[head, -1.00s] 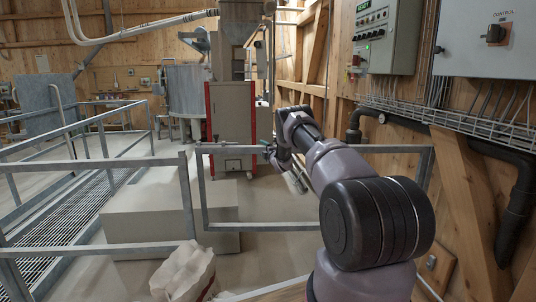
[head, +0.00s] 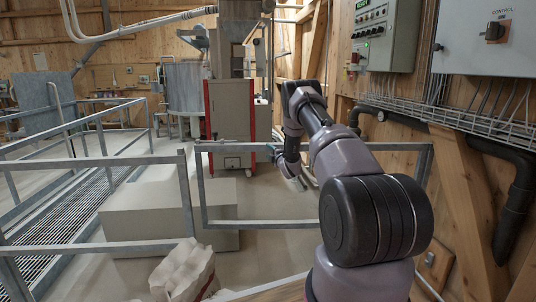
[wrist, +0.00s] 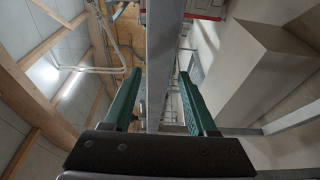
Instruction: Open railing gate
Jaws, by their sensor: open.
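The railing gate (head: 203,195) is a grey metal frame in the middle of the head view. Its left upright stands close beside the end post of the fixed railing (head: 186,195). Its top rail (head: 235,148) runs right, passing behind my arm. My gripper (head: 273,151) is at this top rail, right of the gate's left end. In the wrist view the green fingers (wrist: 158,98) are open, with a grey metal bar (wrist: 160,60) showing between them. I cannot tell whether either finger touches it. My arm hides part of the gate's right side.
A pale block (head: 165,215) stands behind the railing, left of the gate. An open paper sack (head: 185,272) sits at the front. A red-edged machine (head: 232,110) stands beyond the gate. Control boxes (head: 388,35) and dark pipes (head: 520,185) line the right wall.

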